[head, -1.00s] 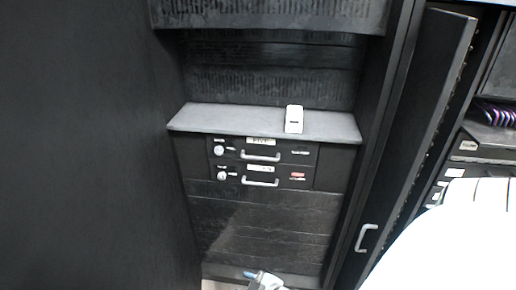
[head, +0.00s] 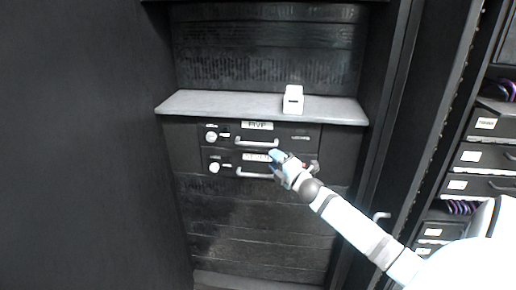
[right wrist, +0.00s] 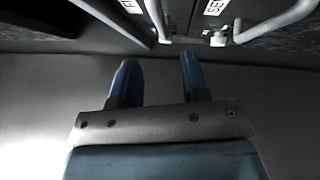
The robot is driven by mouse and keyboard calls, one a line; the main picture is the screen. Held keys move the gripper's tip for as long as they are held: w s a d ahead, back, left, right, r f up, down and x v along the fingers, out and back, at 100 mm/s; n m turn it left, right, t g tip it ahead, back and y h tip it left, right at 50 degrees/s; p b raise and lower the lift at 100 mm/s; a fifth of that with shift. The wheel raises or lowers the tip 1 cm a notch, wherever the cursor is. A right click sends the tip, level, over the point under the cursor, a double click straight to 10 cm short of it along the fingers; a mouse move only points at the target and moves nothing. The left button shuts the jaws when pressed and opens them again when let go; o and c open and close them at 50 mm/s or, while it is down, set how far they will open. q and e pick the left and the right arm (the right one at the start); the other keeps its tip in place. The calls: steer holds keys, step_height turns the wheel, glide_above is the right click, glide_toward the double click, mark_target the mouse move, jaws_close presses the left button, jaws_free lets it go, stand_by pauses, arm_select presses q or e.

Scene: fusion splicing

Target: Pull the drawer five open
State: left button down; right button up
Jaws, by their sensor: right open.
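Drawer five (head: 226,135) is the upper of two black drawers under the grey shelf, shut flush. Its label (head: 257,126) looks like "FIVE" in the head view. Its silver bar handle (head: 256,143) sits below the label; a handle beside the "F" label shows in the right wrist view (right wrist: 156,18). My right gripper (head: 275,156) is open and empty, just below and right of that handle, in front of the lower drawer. Its two blue fingers (right wrist: 160,72) are apart, with nothing between them. My left gripper is not in view.
A white box (head: 293,100) stands on the shelf (head: 230,104). Dark cabinet walls flank the recess; an open cabinet door (head: 430,120) stands at right.

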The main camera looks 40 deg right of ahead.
mark_target(258, 145)
steer(key=w, duration=0.3)
steer(key=w+r, duration=0.1)
steer(key=w, duration=0.2)
steer(key=w+d, duration=0.1)
steer(key=w, duration=0.2)
steer(key=shift+w+r, duration=0.15)
jaws_close()
